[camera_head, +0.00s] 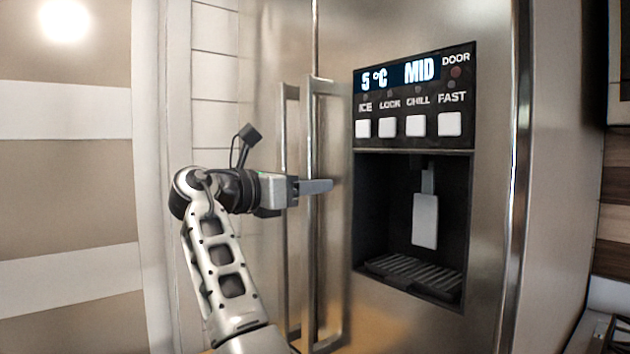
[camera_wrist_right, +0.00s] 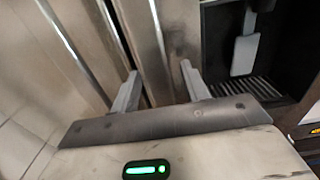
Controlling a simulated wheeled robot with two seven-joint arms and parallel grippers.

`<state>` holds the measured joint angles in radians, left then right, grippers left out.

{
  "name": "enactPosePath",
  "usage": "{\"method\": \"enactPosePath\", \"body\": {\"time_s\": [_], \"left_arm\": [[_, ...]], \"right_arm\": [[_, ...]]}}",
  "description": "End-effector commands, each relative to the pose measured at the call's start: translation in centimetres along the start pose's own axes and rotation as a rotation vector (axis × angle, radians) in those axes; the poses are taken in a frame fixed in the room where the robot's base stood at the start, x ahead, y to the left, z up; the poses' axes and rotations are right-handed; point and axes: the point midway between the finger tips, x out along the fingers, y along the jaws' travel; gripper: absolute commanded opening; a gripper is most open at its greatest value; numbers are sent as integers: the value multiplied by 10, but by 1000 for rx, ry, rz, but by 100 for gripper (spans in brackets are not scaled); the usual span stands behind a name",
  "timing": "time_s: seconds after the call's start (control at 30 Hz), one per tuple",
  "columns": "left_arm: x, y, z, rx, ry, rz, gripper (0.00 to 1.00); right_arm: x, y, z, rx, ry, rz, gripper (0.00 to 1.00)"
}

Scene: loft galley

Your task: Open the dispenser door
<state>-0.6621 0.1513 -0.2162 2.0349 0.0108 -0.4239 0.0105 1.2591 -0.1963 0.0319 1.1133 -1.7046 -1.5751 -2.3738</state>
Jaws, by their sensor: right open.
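The dispenser (camera_head: 414,168) is a black recessed panel in the steel fridge door (camera_head: 400,325). Its display reads 5 °C and MID, above several white buttons. A vertical bar handle (camera_head: 312,250) stands left of the dispenser, with a second handle (camera_head: 285,255) beside it. My right gripper (camera_head: 322,186) is level with the middle of the right handle, one finger reaching across it. In the right wrist view its jaws (camera_wrist_right: 162,86) are apart, with a handle bar (camera_wrist_right: 158,40) running down between them. Contact cannot be told. The left gripper is out of view.
The dispenser recess holds a white paddle (camera_head: 425,218) and a slatted drip tray (camera_head: 415,272). A white tiled wall (camera_head: 214,80) is left of the fridge. A counter (camera_head: 606,300) shows at lower right.

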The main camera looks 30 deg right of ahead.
Motion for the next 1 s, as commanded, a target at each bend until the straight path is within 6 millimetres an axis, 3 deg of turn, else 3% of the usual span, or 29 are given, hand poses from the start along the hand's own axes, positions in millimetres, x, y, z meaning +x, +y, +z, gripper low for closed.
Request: {"method": "enactPosePath", "body": {"time_s": [0.2,0.5,0.67,1.0], "left_arm": [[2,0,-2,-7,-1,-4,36],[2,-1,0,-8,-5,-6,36],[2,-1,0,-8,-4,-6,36],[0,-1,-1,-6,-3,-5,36]], "right_arm": [[18,0,0,0,0,0,45],[20,0,0,0,0,1,45],[19,0,0,0,0,1,1],[22,-3,-1,1,0,3,0]]}}
